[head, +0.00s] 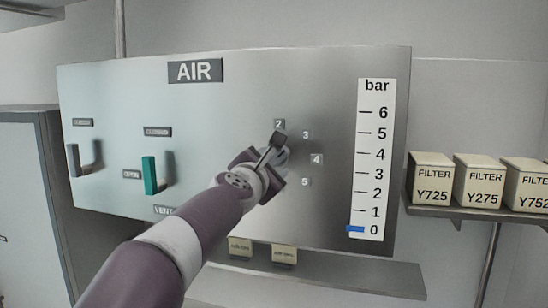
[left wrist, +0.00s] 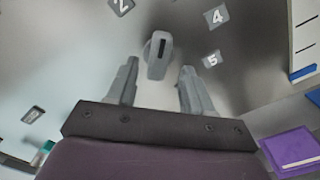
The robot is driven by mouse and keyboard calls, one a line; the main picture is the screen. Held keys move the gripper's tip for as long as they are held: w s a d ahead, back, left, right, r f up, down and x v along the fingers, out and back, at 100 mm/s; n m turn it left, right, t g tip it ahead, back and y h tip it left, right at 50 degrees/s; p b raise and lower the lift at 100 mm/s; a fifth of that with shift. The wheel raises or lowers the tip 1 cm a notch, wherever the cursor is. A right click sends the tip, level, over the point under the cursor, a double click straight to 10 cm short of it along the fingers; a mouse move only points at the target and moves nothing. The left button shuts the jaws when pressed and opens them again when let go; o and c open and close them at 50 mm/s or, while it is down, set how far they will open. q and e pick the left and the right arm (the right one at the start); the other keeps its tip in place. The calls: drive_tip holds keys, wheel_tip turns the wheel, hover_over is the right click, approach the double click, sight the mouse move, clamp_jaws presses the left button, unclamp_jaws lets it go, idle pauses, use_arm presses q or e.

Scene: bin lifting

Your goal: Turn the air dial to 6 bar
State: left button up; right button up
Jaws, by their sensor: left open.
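The panel marked AIR (head: 330,70) fills the middle of the head view. Number tags 2 (head: 279,124), 3 (head: 306,135), 4 (head: 316,159) and 5 (head: 305,182) ring the dial, which my gripper largely covers there. In the left wrist view the grey dial knob (left wrist: 158,48) with a dark line stands between and slightly beyond my fingertips. My left gripper (head: 262,172) is open at the dial, a finger on each side, with gaps showing in the left wrist view (left wrist: 159,72). The bar scale (head: 369,170) has its blue marker (head: 355,229) at 0. My right gripper is not in view.
A green lever (head: 150,175) and a grey lever (head: 73,160) stick out of the panel at left. A shelf (head: 480,214) at right holds boxes such as FILTER Y725 (head: 431,180). A ledge (head: 350,275) runs below the panel.

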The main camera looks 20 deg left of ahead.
use_arm(q)
drive_tip(key=shift+w+a+r, duration=0.1)
drive_tip(key=shift+w+a, duration=0.05)
drive_tip(key=shift+w, duration=0.35)
drive_tip(key=shift+w+a+r, duration=0.1)
drive_tip(key=shift+w, duration=0.35)
drive_tip(key=shift+d+f, duration=0.1)
drive_tip(key=shift+d, duration=0.15)
drive_tip(key=shift+w, duration=0.1)
drive_tip(key=shift+c, duration=0.6)
clamp_jaws()
drive_tip(key=shift+f, duration=0.1)
